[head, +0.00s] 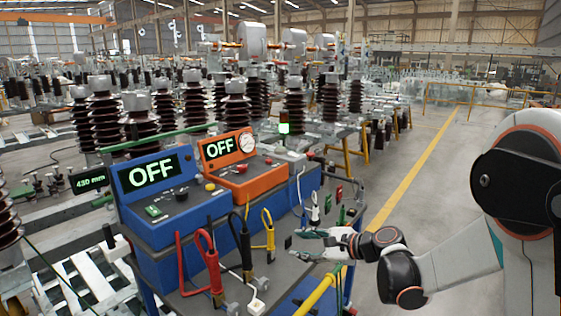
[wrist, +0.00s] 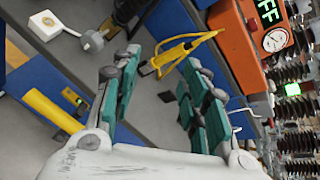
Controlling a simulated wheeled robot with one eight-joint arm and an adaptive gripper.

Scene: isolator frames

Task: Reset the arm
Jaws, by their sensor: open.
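My arm (head: 445,275) reaches in from the right in the head view. My gripper (head: 312,244) is above the right part of the grey bench top. In the wrist view my gripper (wrist: 160,90) has its two green-padded fingers apart, with nothing between them. A yellow clamp with cable (wrist: 180,53) shows beyond the fingertips, apart from them. In the head view this yellow clamp (head: 268,232) is left of the gripper.
A blue box (head: 175,215) and an orange box (head: 240,182) with a gauge, both reading OFF, stand on the bench (head: 195,303). Red (head: 212,262) and black (head: 243,248) clamps stand in front. A yellow bar (head: 320,295) is below my gripper. Floor at right is clear.

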